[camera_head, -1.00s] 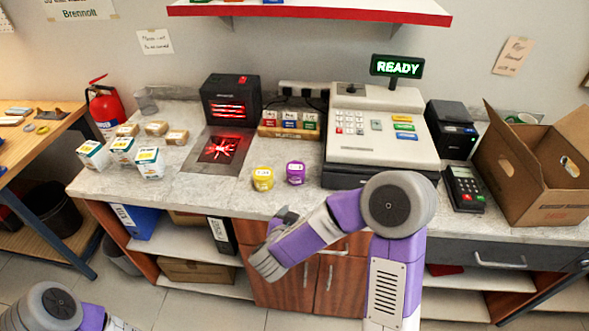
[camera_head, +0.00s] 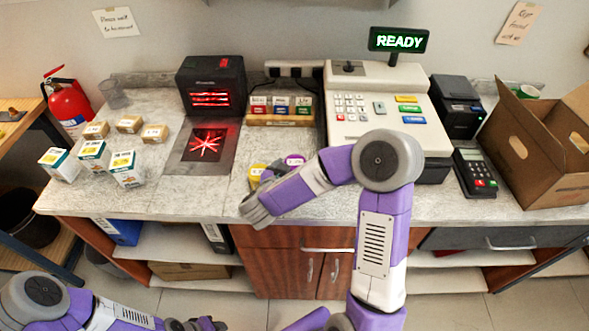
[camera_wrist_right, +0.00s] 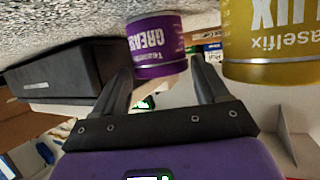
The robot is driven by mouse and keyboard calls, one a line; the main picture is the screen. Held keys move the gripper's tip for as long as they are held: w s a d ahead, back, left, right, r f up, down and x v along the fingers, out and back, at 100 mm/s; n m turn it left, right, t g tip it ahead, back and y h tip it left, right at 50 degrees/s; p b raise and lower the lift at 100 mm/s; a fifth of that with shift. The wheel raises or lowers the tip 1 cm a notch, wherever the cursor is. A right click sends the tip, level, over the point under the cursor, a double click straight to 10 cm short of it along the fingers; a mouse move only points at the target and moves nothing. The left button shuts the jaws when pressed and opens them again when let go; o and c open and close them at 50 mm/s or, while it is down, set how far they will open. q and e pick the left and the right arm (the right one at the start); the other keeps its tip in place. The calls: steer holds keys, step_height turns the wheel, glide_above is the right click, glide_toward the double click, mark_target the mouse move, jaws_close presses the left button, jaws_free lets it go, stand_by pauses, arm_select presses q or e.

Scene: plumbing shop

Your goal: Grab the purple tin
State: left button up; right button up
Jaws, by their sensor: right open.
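The purple tin (camera_head: 294,160) stands on the counter, mostly hidden behind my right arm in the head view. In the right wrist view the purple tin (camera_wrist_right: 157,42) shows upside down, with "GREASE" on its label, just past the fingertips and roughly centred between them. My right gripper (camera_wrist_right: 161,72) is open and empty; in the head view the right gripper (camera_head: 268,174) is over the counter's front part, partly hidden by its own wrist. My left gripper (camera_head: 197,324) is low at the bottom edge, below the counter, its jaws unclear.
A yellow tin (camera_head: 256,174) stands close beside the purple one; the yellow tin (camera_wrist_right: 270,40) is also in the wrist view. Behind are a rack of small boxes (camera_head: 281,119) and the cash register (camera_head: 375,85). A scanner (camera_head: 211,87) and several boxes are left.

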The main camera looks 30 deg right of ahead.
steer(key=shift+x, duration=0.95)
steer(key=shift+c, duration=0.2)
steer(key=shift+r, duration=0.1)
steer(key=c, duration=0.8)
steer(key=shift+o, duration=0.2)
